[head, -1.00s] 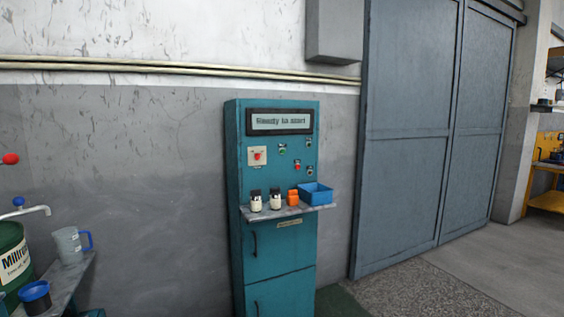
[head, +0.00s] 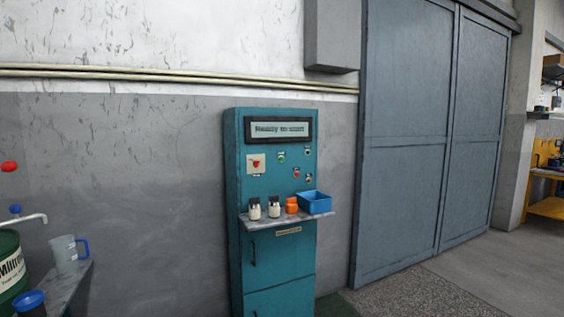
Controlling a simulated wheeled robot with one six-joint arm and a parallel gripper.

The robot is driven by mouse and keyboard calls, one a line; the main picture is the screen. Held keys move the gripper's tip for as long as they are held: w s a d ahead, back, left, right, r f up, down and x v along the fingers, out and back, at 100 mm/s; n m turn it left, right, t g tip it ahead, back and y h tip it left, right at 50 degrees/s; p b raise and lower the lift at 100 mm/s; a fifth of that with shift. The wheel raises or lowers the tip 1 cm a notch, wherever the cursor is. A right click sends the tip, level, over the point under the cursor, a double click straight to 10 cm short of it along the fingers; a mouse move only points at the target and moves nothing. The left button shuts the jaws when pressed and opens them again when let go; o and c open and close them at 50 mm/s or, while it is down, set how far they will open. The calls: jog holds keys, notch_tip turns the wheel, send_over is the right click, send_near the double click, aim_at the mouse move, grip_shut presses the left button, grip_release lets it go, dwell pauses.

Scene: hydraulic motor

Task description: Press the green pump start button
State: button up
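A teal control cabinet (head: 280,185) stands against the grey wall in the middle of the head view. A small green button (head: 281,158) sits on its front panel, right of a red knob on a pale plate (head: 256,163). A red button (head: 296,172) is lower and to the right of the green one. The display (head: 279,129) at the top reads "Ready to start". My gripper is not in view.
A shelf (head: 270,223) juts out below the buttons, holding two small white bottles (head: 264,209), an orange item (head: 291,205) and a blue bin (head: 314,202). A bench with a jug (head: 66,254) and green drum (head: 12,268) is at left. Floor is open at right.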

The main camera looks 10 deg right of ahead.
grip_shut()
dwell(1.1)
